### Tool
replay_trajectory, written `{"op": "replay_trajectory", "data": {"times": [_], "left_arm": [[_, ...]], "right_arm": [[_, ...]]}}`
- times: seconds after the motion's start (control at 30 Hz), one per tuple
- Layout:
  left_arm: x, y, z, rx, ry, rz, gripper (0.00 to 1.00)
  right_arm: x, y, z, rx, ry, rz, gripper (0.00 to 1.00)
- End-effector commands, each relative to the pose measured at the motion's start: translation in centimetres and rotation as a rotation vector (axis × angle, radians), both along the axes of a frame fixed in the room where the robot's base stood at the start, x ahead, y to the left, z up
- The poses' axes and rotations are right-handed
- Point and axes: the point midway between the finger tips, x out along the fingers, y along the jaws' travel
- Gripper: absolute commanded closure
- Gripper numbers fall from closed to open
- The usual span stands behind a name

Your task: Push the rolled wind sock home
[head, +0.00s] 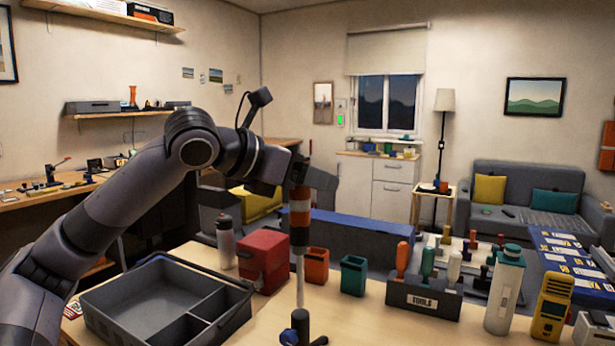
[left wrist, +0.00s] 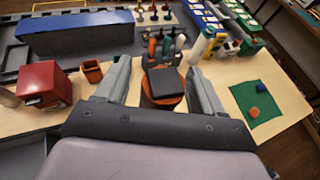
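Gaps show on both sides, so I see no clear grip. The rod's lower end is near a dark blue piece (head: 300,328). My right gripper is not visible.
A grey divided tray (head: 150,300) is on the left of the table. A red box (head: 264,258), orange cup (head: 317,266) and green cup (head: 354,275) stand behind the rod. A tool holder (head: 424,298) and white bottle (head: 504,290) stand right. A green mat (left wrist: 257,103) lies right.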

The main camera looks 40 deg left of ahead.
Motion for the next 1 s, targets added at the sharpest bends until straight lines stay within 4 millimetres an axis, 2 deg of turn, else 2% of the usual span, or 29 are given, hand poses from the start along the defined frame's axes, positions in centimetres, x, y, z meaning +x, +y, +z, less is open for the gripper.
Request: {"op": "replay_trajectory", "data": {"times": [0.27,0.53,0.7,1.0], "left_arm": [[-0.4,0.1,0.1,0.002,0.0,0.002,0.32],[-3.7,0.6,1.1,0.002,-0.003,0.003,0.32],[-5.7,0.8,2.1,0.002,-0.002,0.002,0.32],[-6.6,0.8,2.8,0.0,0.0,0.0,0.32]], "right_arm": [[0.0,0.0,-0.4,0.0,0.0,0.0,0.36],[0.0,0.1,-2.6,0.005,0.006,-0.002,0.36],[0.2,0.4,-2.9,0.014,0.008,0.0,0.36],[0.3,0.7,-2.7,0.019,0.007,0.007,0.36]]}}
